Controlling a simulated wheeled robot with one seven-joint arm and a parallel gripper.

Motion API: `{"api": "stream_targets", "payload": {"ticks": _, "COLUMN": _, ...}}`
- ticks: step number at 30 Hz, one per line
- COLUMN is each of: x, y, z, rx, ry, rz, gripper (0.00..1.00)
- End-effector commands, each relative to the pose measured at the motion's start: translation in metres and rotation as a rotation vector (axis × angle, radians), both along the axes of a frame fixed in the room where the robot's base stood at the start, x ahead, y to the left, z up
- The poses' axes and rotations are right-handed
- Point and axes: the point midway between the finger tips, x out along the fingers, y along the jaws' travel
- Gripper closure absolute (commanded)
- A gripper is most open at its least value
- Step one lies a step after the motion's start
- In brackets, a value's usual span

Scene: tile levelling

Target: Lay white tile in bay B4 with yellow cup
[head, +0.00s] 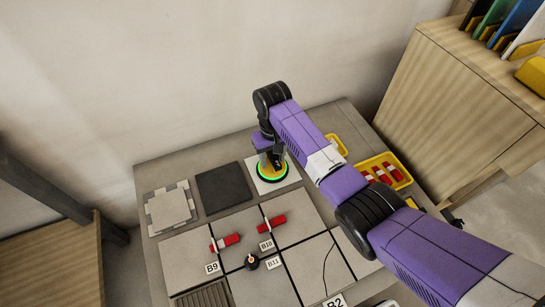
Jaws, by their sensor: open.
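A white tile (291,177) lies flat at the back of the worktable, right of a dark tile. A round cup (271,178) with a yellow-orange top, a bright green ring and a black rim sits on it. My gripper (272,163) points down right over the cup; its fingers are small and partly hidden, and I cannot tell whether they touch the cup. The jaws are open. No label B4 is readable; bay labels B9 (212,268), B10 (266,245), B11 (273,263) and B2 (335,303) show. My arm covers part of the table's right side.
The dark tile (224,187) and a light grey notched tile piece (170,208) lie at back left. Red-and-white tools (226,242) (272,223) and a small black knob (252,262) are on the tiled grid. A yellow tray (401,182) holds several red pieces. A wooden cabinet (480,105) stands right.

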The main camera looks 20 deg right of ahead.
Motion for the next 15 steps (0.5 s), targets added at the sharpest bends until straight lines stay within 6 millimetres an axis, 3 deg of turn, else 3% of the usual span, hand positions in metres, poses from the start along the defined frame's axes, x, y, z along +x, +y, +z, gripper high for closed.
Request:
{"api": "stream_targets", "payload": {"ticks": 5, "x": 0.0, "y": 0.0, "z": 0.01, "rx": 0.0, "ry": -0.001, "rz": 0.0, "gripper": 0.55}}
{"api": "stream_targets", "payload": {"ticks": 15, "x": 0.001, "y": 0.0, "z": 0.063, "rx": 0.0, "ry": -0.002, "rz": 0.0, "gripper": 0.55}}
